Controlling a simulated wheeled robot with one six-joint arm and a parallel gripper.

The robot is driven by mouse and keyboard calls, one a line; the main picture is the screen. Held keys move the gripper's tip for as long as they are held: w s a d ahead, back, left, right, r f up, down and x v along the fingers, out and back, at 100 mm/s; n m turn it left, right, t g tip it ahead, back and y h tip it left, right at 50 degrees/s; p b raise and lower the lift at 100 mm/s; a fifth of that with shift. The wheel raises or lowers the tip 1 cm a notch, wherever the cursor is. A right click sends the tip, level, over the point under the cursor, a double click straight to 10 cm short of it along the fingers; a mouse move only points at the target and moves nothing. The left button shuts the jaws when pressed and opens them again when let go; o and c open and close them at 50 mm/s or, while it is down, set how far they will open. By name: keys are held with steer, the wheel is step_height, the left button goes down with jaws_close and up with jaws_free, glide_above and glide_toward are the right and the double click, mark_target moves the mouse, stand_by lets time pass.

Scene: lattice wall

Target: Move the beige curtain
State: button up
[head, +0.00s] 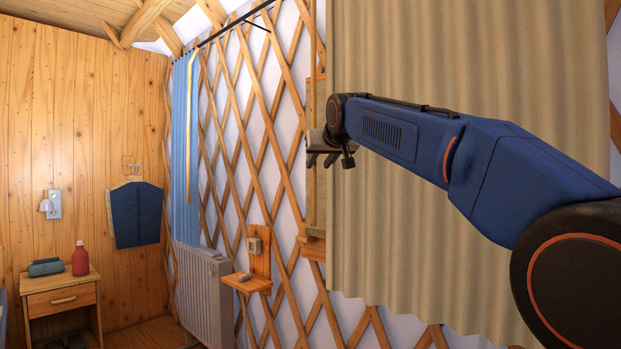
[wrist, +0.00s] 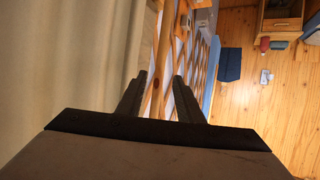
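The beige curtain (head: 460,60) hangs in soft vertical folds over the lattice wall on the right in the head view. It also fills the left of the wrist view (wrist: 60,60). My gripper (head: 318,158) is at the curtain's left edge in the head view, seen small and partly hidden by my arm. In the wrist view my gripper (wrist: 158,92) has its two dark fingers apart, with lattice and no cloth visible between them. The curtain edge runs beside the left finger; I cannot tell whether they touch.
A blue curtain (head: 185,140) hangs at the far end of the lattice wall (head: 260,120), under a dark rod (head: 236,22). A radiator (head: 205,290) and a small wooden shelf (head: 250,282) stand out from the wall. A nightstand (head: 60,300) holds a red bottle (head: 80,262).

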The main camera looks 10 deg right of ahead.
steer(key=x, duration=1.1)
steer(key=shift+w, duration=0.2)
steer(key=shift+f, duration=0.15)
jaws_close()
